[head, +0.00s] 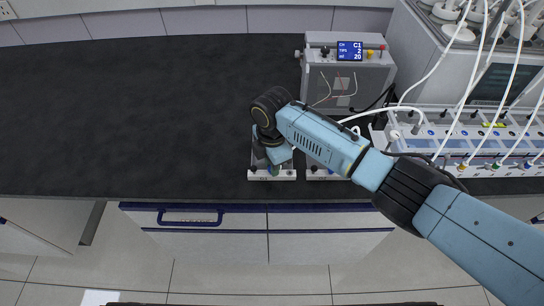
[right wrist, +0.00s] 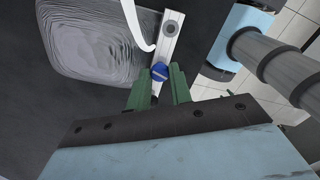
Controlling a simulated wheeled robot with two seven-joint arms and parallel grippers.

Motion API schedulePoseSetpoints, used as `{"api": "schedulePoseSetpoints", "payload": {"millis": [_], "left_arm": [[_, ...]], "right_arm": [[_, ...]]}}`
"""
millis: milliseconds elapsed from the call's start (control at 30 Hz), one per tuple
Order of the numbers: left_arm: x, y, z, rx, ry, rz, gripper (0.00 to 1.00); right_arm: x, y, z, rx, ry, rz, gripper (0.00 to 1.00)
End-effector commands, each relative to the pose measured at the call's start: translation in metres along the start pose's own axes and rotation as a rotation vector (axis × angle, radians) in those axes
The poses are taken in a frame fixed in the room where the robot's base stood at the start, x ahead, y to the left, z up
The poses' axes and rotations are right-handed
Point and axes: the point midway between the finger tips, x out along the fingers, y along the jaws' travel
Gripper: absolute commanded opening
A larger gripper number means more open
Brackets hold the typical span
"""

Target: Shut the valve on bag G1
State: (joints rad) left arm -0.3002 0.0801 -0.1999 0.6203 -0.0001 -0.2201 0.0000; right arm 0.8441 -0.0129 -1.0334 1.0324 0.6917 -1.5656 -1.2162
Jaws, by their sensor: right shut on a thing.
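A blue valve knob (right wrist: 159,72) with a pale line across it sits on a white bar (right wrist: 167,45) in the right wrist view. A grey, wrinkled bag (right wrist: 98,40) lies beside the bar, and a white tube (right wrist: 134,22) runs along it. My right gripper (right wrist: 160,86) has its green fingers on either side of the knob and is shut on it. In the head view my right gripper (head: 273,168) is low over a white-edged holder (head: 257,175) near the bench's front edge. My arm hides most of the bag there. No bag label is readable. My left gripper is out of view.
A second white holder (head: 317,174) stands close to the right. Behind it is a grey device (head: 347,80) with a lit display. A long rack with bottles and tubes (head: 470,135) fills the right side. The dark bench (head: 120,110) is clear on the left.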

Motion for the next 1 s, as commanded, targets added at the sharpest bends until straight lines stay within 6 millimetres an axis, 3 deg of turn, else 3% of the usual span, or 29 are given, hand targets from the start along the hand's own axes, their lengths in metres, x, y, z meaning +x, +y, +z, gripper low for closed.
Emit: {"api": "schedulePoseSetpoints", "payload": {"millis": [33, 400, 1000], "left_arm": [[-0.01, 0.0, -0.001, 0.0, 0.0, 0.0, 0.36], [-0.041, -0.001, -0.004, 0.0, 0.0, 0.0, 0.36], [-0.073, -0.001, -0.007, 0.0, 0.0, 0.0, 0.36]], "right_arm": [[-0.004, 0.0, -0.002, 0.045, 0.003, -0.002, 0.0], [-0.004, 0.0, -0.002, 0.398, 0.003, -0.001, 0.0], [-0.002, 0.001, -0.001, 0.958, 0.002, 0.0, 0.0]]}}
